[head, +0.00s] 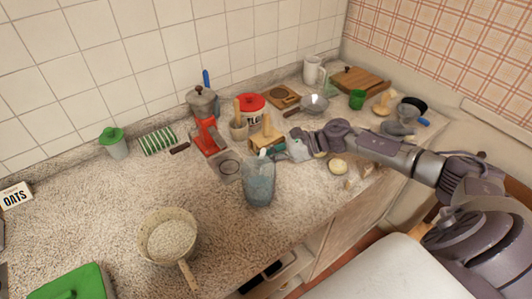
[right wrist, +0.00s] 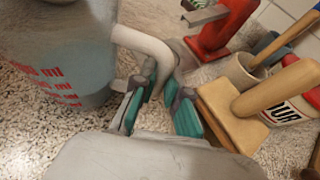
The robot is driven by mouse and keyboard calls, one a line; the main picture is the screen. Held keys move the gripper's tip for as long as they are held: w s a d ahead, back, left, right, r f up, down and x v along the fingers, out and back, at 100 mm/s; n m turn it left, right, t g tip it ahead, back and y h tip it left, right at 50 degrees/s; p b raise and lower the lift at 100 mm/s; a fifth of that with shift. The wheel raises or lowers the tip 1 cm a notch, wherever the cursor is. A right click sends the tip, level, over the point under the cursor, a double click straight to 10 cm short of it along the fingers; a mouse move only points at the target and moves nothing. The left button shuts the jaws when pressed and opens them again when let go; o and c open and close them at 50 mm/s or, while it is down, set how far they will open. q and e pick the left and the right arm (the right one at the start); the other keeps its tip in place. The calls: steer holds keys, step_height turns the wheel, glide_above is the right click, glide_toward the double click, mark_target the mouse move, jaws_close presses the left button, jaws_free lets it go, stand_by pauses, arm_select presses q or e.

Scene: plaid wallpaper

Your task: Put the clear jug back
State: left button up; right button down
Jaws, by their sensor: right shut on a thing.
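The clear jug (head: 259,188) is see-through and bluish, and stands upright near the front middle of the counter. In the right wrist view the jug (right wrist: 60,50) fills the upper left, with red "ml" marks on its side. Its pale curved handle (right wrist: 150,45) reaches between the teal fingertips. My right gripper (head: 277,152) comes in from the right and is shut on the handle; it also shows in the right wrist view (right wrist: 165,108). I cannot tell whether the jug's base touches the counter. My left gripper is not in view.
A square mat with a ring mark (head: 226,170) lies just left of the jug. A red appliance (head: 207,138), a wooden block (head: 265,134) and a flour tub (head: 250,103) stand behind. A strainer (head: 170,238) sits front left.

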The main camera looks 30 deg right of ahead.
steer(key=shift+f+b, duration=0.25)
steer(key=shift+b, duration=0.1)
steer(key=c, duration=1.2)
jaws_free()
steer(key=shift+r, duration=0.15)
steer(key=b+v, duration=0.4)
steer(key=v, duration=0.8)
